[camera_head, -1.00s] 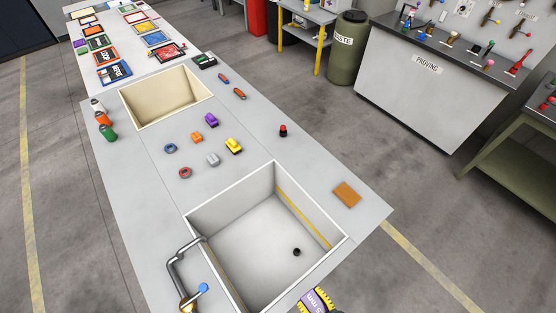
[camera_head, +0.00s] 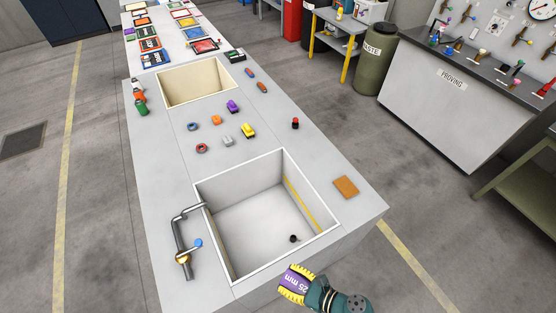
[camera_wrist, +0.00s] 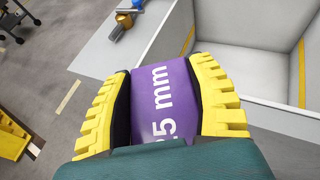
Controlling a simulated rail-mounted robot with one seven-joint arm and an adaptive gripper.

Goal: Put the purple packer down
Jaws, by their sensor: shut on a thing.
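The purple packer (camera_head: 298,281), marked "25 mm" in white, is held in my gripper (camera_head: 297,283) in the head view. The gripper is just beyond the near edge of the long grey bench (camera_head: 165,215), close to the white sink. In the wrist view the packer (camera_wrist: 168,85) fills the gap between the yellow toothed fingers of my gripper (camera_wrist: 160,95), which press on it from both sides. Its underside and far end are hidden.
A sink basin (camera_head: 260,272) with a tap (camera_head: 178,235) is set into the bench, and a cream bin (camera_head: 195,88) sits farther back. Small coloured pieces, including a purple one (camera_head: 233,106), lie between them. An orange-brown pad (camera_head: 346,187) lies right of the sink.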

